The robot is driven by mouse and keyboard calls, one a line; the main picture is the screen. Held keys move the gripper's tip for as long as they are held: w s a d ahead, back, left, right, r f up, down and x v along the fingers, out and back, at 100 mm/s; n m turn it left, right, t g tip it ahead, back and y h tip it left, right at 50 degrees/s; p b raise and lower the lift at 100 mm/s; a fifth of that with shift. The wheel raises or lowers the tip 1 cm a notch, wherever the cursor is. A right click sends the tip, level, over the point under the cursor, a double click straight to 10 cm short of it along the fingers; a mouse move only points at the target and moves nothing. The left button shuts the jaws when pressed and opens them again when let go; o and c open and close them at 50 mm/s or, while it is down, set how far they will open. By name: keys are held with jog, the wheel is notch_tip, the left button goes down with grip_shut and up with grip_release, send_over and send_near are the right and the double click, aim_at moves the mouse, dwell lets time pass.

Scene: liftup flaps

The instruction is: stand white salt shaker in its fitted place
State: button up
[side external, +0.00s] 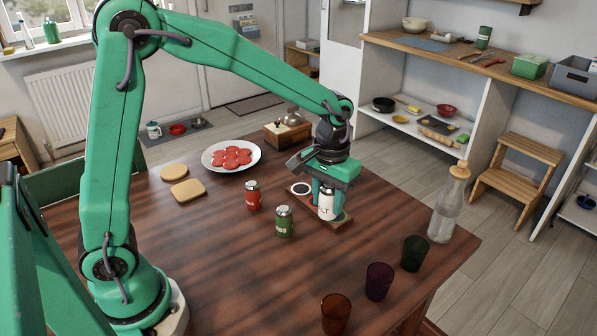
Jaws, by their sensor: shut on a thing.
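The white salt shaker (326,208) with dark lettering is upright between the fingers of my gripper (325,198), which is shut on it. It is in front of or above the wooden holder (335,223); I cannot tell whether its base touches the wood. The holder has a white-marked round place (300,189) at its far left end, which looks empty. A reddish place shows partly behind my fingers, and a green-marked place (342,216) shows at the near right end. My gripper and the shaker hide part of the holder.
A red shaker (253,197) and a green shaker (284,222) stand left of the holder. A glass bottle (447,206) and several coloured glasses (379,281) stand to the right and front. A plate of red slices (231,155) and a wooden box (288,132) are behind.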

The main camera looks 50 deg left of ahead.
jog(key=w+a, duration=0.5)
jog(key=a, duration=0.4)
jog(key=shift+w+a, duration=0.15)
jog(key=shift+w, duration=0.25)
jog(key=shift+a+f, duration=0.1)
jog(key=w+a+f, duration=0.1)
jog(key=a+f, duration=0.1)
jog(key=a, duration=0.1)
jog(key=w+a+f, duration=0.1)
jog(key=a+f, duration=0.1)
jog(key=a, duration=0.2)
jog(key=w+a+f, duration=0.1)
jog(key=a+f, duration=0.2)
jog(key=a, duration=0.1)
jog(key=shift+f, duration=1.95)
jog(key=shift+f, duration=0.15)
jog(key=o, duration=1)
